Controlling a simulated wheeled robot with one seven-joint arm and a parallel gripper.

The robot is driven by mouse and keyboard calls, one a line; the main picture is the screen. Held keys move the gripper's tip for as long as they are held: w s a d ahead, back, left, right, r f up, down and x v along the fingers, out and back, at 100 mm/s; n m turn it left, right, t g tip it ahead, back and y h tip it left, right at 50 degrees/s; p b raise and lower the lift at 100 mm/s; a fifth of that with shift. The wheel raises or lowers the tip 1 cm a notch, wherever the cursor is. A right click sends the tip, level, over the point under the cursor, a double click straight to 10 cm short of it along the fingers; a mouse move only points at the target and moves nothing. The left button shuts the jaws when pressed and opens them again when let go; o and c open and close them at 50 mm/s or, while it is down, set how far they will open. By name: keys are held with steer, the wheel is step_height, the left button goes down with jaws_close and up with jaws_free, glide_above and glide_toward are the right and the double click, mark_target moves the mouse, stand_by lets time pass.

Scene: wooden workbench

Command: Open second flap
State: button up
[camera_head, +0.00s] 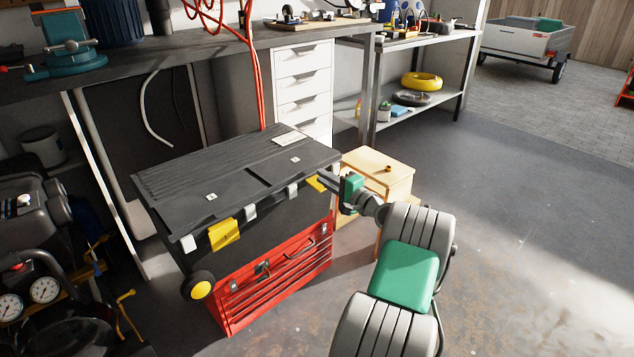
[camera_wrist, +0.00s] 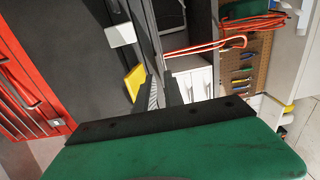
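A large black toolbox (camera_head: 290,212) with a flat ribbed lid (camera_head: 185,178) stands left of my arm. Its left yellow flap (camera_head: 223,235) sticks out from the front below the lid edge. The right yellow flap (camera_head: 316,184) is at the lid's right front corner, partly hidden by my gripper (camera_head: 325,178). In the wrist view my gripper (camera_wrist: 162,88) has two dark fingers with a narrow gap between them. The right yellow flap (camera_wrist: 134,81) is just left of the left finger, and I cannot tell whether they touch. Nothing shows between the fingers.
A red toolbox (camera_head: 275,272) is below the black one. A small wooden cabinet (camera_head: 382,167) stands close behind my gripper. The workbench (camera_head: 180,60) and white drawers (camera_head: 303,85) are behind. The floor on the right (camera_head: 530,220) is clear.

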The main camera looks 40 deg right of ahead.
mark_target(313, 171)
steer(key=w, duration=0.3)
steer(key=shift+w+b, duration=0.25)
steer(key=shift+b, duration=0.1)
steer(key=shift+c, duration=0.2)
jaws_close()
steer(key=shift+a, duration=0.1)
stand_by(0.7)
